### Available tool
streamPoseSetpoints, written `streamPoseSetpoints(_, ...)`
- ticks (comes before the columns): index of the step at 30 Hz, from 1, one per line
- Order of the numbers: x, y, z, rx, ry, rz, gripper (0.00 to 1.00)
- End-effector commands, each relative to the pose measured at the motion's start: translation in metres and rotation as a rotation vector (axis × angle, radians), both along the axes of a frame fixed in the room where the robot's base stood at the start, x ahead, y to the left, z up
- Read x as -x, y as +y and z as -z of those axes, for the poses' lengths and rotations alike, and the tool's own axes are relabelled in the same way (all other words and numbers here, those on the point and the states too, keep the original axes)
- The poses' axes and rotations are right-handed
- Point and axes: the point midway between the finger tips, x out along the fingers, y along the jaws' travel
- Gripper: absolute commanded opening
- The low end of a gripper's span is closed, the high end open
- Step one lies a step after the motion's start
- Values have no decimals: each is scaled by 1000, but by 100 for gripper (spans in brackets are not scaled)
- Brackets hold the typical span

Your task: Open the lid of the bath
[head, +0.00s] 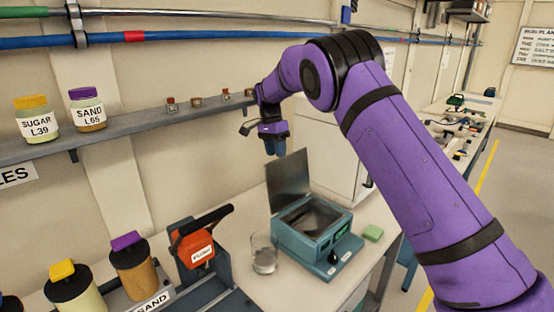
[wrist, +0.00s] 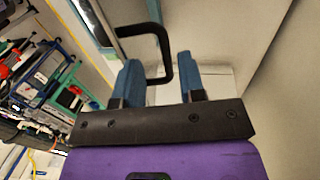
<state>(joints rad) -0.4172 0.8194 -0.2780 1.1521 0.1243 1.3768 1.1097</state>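The bath (head: 312,228) is a teal box with a dark inside, on the bench. Its grey lid (head: 288,180) stands upright along the back edge, so the bath is open at the top. My gripper (head: 275,152) points down just above the lid's top edge. A black loop handle (wrist: 165,50) shows beyond the fingertips, partly behind the left finger. I cannot tell whether they touch; the gripper is not closed on it.
A glass beaker (head: 264,253) stands left of the bath, and an orange-and-black device (head: 197,245) is farther left. A green block (head: 373,233) lies right of the bath. A wall shelf (head: 130,122) with jars runs behind. White bench top shows in front of the beaker.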

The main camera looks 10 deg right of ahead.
Motion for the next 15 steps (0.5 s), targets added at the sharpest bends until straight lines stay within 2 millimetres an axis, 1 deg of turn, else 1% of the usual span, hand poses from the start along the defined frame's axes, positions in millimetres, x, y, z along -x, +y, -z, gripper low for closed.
streamPoseSetpoints(1,-2,1,-10,-1,-3,0,37)
streamPoseSetpoints(6,-7,5,-41,-1,-2,0,37)
streamPoseSetpoints(10,-10,7,-58,-1,1,0,37)
streamPoseSetpoints(15,-11,9,-70,0,1,0,37)
